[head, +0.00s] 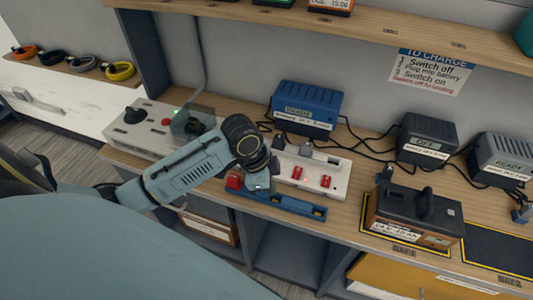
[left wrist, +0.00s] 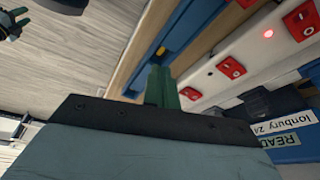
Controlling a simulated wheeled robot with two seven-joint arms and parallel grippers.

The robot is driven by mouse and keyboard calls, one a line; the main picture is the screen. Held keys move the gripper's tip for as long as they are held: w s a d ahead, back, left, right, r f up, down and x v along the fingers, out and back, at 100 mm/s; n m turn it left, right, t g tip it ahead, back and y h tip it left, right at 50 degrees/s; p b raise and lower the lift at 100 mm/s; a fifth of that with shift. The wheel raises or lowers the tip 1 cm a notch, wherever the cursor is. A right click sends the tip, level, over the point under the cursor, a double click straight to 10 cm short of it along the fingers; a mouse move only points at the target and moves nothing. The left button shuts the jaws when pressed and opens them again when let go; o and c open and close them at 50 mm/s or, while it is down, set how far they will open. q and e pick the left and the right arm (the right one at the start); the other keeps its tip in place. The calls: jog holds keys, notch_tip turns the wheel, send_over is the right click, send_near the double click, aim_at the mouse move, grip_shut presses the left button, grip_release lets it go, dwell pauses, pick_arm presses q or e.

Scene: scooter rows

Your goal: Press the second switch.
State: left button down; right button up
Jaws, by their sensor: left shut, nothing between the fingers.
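A white power strip (head: 336,176) lies on the wooden bench with red switches along it. Two switches show in the head view, the left one (head: 297,172) and the right one (head: 325,181). The left wrist view shows three: a far one (left wrist: 190,93), a middle one (left wrist: 231,68) and a near one (left wrist: 305,22). A red light (left wrist: 268,33) glows between the middle and near ones. My left gripper (head: 262,186) is shut and empty by the strip's left part. Its fingertips (left wrist: 163,72) appear beside the far switch; contact is unclear. The right gripper cannot be clearly made out.
A blue rail (head: 290,205) lies along the front of the strip. A blue charger (head: 305,105) stands behind it; dark chargers (head: 427,138) stand right. A battery pack (head: 412,212) stands at right front. A grey control box (head: 150,130) is at left. Cables cross the bench behind.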

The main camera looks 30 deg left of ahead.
pick_arm(q)
jog(key=w+a+r+m, duration=0.2)
jog(key=w+a+r, duration=0.2)
jog(key=a+r, duration=0.1)
jog(key=w+a+r+m, duration=0.1)
jog(key=w+a+r, duration=0.2)
jog(key=r, duration=0.4)
jog(key=shift+w+a+r+m+g, duration=0.25)
jog(key=shift+w+a+m+g, duration=0.15)
jog(key=shift+a, duration=0.45)
jog(key=b+x, duration=0.1)
jog(key=x, duration=0.5)
jog(key=b+x, duration=0.1)
jog(key=x, duration=0.6)
jog(key=shift+a+f, duration=0.1)
jog(key=shift+a, duration=0.1)
jog(key=shift+f, duration=0.5)
